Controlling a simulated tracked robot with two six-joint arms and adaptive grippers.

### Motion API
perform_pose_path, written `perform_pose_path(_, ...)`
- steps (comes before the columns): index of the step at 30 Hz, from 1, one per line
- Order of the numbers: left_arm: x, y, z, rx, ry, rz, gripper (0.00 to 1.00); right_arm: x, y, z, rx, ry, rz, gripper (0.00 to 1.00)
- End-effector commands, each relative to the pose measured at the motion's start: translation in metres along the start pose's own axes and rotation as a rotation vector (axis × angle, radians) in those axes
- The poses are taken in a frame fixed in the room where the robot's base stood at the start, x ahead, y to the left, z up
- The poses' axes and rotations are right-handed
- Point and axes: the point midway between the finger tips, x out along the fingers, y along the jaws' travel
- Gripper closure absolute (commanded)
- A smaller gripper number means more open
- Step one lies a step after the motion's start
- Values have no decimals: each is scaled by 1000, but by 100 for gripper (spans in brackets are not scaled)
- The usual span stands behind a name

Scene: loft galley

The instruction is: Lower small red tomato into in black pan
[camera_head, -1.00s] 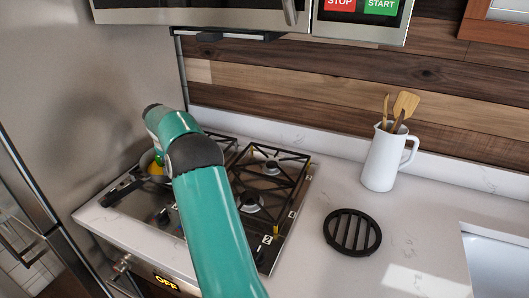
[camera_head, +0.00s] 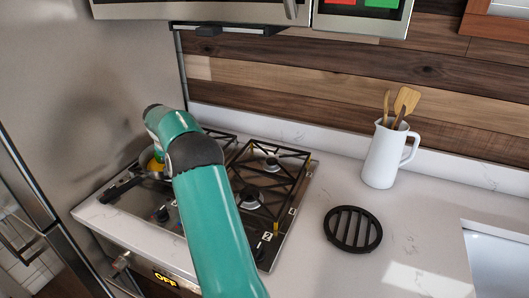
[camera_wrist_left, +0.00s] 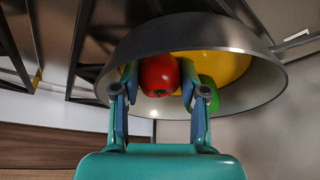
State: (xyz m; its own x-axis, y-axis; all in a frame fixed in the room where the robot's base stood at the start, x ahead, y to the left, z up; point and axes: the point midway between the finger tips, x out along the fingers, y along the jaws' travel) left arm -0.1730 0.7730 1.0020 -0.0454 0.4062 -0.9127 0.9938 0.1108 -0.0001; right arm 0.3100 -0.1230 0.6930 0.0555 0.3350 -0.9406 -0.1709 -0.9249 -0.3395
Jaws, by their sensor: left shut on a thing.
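In the left wrist view a small red tomato (camera_wrist_left: 158,74) sits between the two fingers of my left gripper (camera_wrist_left: 159,82), which is shut on it. The tomato and fingertips are within the rim of the dark pan (camera_wrist_left: 140,48). Whether the tomato touches the pan's bottom I cannot tell. A yellow thing (camera_wrist_left: 222,66) and a green thing (camera_wrist_left: 209,92) are in the pan beside the tomato. In the head view the pan's handle (camera_head: 122,187) shows at the left of the stove; my left arm hides the gripper, the tomato and much of the pan. My right gripper is not in view.
The gas stove (camera_head: 268,240) has black grates. A round black trivet (camera_head: 352,229) and a white jug (camera_head: 382,160) with wooden utensils stand on the counter to the right. A microwave (camera_head: 250,12) hangs above, and a grey wall panel (camera_head: 80,90) rises at the left.

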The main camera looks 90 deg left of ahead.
Motion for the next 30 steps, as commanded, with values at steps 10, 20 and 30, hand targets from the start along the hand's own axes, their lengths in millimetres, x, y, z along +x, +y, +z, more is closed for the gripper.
perform_pose_path(10,0,0,0,0,0,0,28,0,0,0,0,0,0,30)
perform_pose_path(20,-6,0,0,0,0,0,28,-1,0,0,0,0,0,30)
perform_pose_path(30,-64,0,0,0,3,-2,28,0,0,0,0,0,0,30)
